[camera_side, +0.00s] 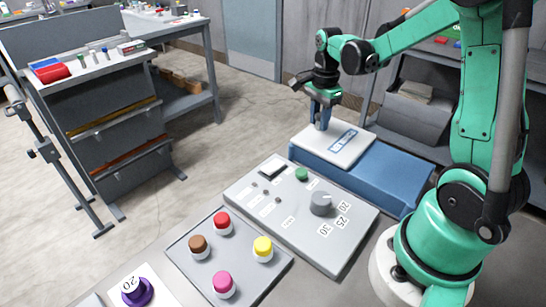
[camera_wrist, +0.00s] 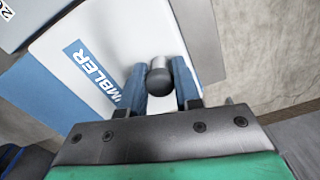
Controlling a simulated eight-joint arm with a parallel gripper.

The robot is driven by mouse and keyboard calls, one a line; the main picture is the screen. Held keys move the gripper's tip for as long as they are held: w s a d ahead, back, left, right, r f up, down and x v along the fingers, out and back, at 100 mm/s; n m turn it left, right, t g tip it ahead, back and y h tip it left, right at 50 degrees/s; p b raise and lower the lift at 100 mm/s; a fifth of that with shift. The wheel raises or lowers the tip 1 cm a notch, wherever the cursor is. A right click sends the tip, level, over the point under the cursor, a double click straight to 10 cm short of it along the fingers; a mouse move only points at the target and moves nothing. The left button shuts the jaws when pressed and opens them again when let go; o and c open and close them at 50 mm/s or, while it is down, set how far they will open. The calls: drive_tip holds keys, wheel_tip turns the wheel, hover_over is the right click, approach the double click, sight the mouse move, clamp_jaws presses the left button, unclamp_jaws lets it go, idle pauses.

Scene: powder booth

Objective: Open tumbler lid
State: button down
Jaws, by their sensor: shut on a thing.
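The tumbler is a blue box (camera_side: 385,180) at the right of the table in the side view. Its white lid (camera_side: 325,150) lies flat on top at the left part and carries a blue label. In the wrist view the lid (camera_wrist: 150,35) shows the letters "MBLER". A dark round knob (camera_wrist: 159,77) stands on the lid near its edge. My gripper (camera_side: 321,112) reaches down to the lid's far edge. In the wrist view my gripper (camera_wrist: 160,88) has its blue fingers on both sides of the knob, shut on it. The inside of the tumbler is hidden.
A control panel (camera_side: 270,217) with a grey dial (camera_side: 321,204) and a green button (camera_side: 302,174) lies in front of the tumbler. A tray (camera_side: 188,263) with several coloured-lid jars is nearer. A purple item (camera_side: 137,291) stands at the front. Floor is open behind.

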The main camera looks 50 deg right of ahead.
drive_tip(key=s, duration=1.2)
drive_tip(key=c, duration=0.6)
unclamp_jaws()
drive_tip(key=shift+r, duration=2.8)
drive_tip(key=w+a+n+t, duration=0.3)
drive_tip(key=w+a+n, duration=0.1)
drive_tip(key=a+n, duration=0.4)
drive_tip(key=w+a+r+n+t, duration=0.1)
drive_tip(key=w+a+n+t, duration=0.3)
drive_tip(key=a+n, duration=0.4)
drive_tip(key=n, duration=0.5)
drive_tip(key=shift+w, duration=0.15)
